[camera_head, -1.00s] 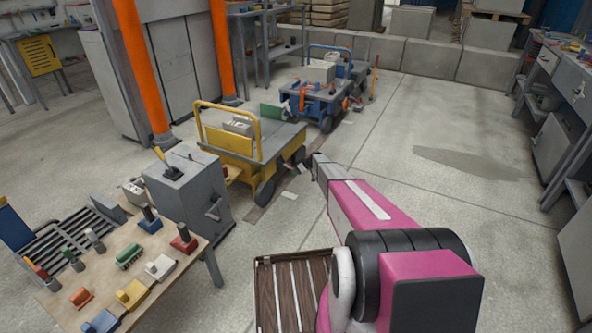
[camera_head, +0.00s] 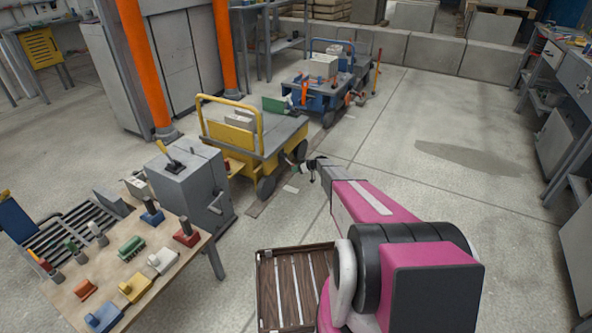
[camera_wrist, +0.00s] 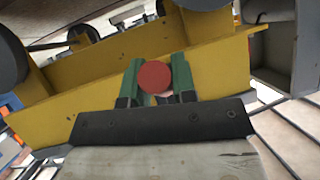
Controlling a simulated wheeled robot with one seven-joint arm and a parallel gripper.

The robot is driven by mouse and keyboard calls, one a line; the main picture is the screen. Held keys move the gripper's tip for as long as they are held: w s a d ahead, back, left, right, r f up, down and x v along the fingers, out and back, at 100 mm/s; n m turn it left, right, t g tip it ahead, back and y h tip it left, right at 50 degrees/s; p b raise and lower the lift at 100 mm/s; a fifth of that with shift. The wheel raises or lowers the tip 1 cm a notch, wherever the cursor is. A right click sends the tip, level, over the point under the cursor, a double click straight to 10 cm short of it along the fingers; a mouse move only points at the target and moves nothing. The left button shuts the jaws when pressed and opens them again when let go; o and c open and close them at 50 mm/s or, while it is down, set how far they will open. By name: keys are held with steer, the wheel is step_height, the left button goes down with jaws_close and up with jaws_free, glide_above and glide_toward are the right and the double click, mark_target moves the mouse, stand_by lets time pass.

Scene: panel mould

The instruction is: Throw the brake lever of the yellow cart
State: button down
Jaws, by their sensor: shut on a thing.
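The yellow cart (camera_head: 228,137) stands left of centre in the head view, with a tall yellow handle frame and dark wheels. My gripper (camera_head: 303,167) is at its near right side, by the wheels. In the wrist view the cart's yellow side beam (camera_wrist: 212,68) crosses the picture. A round red knob (camera_wrist: 155,75), which looks like the end of the brake lever, sits between the green fingers of my gripper (camera_wrist: 158,82). The fingers are shut on it. The lever's shaft is mostly hidden behind the knob, and its angle cannot be told.
A blue cart (camera_head: 322,95) stands behind the yellow one. A grey cabinet (camera_head: 190,190) with a lever on top is at the near left, beside a table (camera_head: 118,265) with coloured parts. A brown slatted tray (camera_head: 262,300) is at the front. The floor (camera_head: 450,215) to the right is clear.

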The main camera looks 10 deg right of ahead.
steer(key=c, duration=0.9)
jaws_free()
steer(key=v, duration=1)
steer(key=shift+s+d+r, duration=0.1)
steer(key=shift+s+d, duration=0.05)
steer(key=shift+d, duration=0.2)
steer(key=s+a+r+m+g+h, duration=0.1)
steer(key=s+a+r, duration=0.2)
steer(key=s+r, duration=0.35)
steer(key=s+a+r+m+g+h, duration=0.2)
steer(key=s+a+r, duration=0.15)
steer(key=s, duration=0.65)
steer(key=s+a+r+m+g+h, duration=0.1)
steer(key=s+a+r, duration=0.1)
steer(key=s+r, duration=0.5)
steer(key=s+r+m+h, duration=0.2)
steer(key=s+r, duration=0.2)
steer(key=s, duration=0.6)
steer(key=s+r+m+h, duration=0.2)
steer(key=s+r, duration=0.3)
steer(key=s, duration=0.5)
steer(key=s+r+m+g+h, duration=0.1)
steer(key=s+r+m+h, duration=0.1)
steer(key=s, duration=0.8)
step_height(320, 180, up, 3)
steer(key=shift+s+d+f+m+h, duration=0.15)
steer(key=shift+m+h, duration=0.25)
steer(key=shift+h, duration=0.2)
